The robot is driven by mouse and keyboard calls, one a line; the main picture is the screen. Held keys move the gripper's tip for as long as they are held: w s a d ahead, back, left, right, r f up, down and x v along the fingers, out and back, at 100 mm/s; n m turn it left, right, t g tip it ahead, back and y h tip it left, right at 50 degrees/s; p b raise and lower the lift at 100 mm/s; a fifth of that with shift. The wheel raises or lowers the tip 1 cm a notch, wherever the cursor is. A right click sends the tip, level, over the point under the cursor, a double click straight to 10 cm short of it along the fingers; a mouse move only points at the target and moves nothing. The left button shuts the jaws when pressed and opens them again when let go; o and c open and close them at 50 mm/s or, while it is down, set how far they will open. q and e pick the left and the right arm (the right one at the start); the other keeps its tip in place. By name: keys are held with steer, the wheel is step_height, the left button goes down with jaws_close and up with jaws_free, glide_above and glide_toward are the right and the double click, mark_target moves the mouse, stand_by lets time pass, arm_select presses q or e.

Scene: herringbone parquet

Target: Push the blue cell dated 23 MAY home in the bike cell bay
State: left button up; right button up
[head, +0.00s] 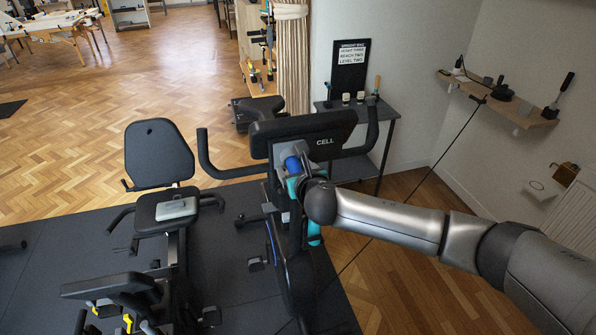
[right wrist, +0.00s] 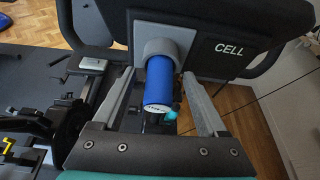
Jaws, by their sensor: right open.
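The blue cell (right wrist: 159,82) sticks out of a round grey collar on the bike cell bay (right wrist: 194,38), below the word CELL on the black console. Its pale end faces my wrist camera; the marking is too small to read. In the head view the cell (head: 292,163) shows just above my right gripper (head: 298,178). My right gripper (right wrist: 160,78) is open, with one finger on each side of the cell and visible gaps between. How deep the cell sits inside the collar is hidden. My left gripper is not in view.
The exercise bike's handlebars (head: 206,160) curve out on both sides of the console. A seat (head: 160,152) with a grey box (head: 176,209) stands at left. A small dark table (head: 386,112) is behind, and a wall shelf (head: 500,103) is at right.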

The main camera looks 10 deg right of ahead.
steer(key=v, duration=1.5)
steer(key=shift+s+r, duration=0.1)
steer(key=shift+c, duration=0.2)
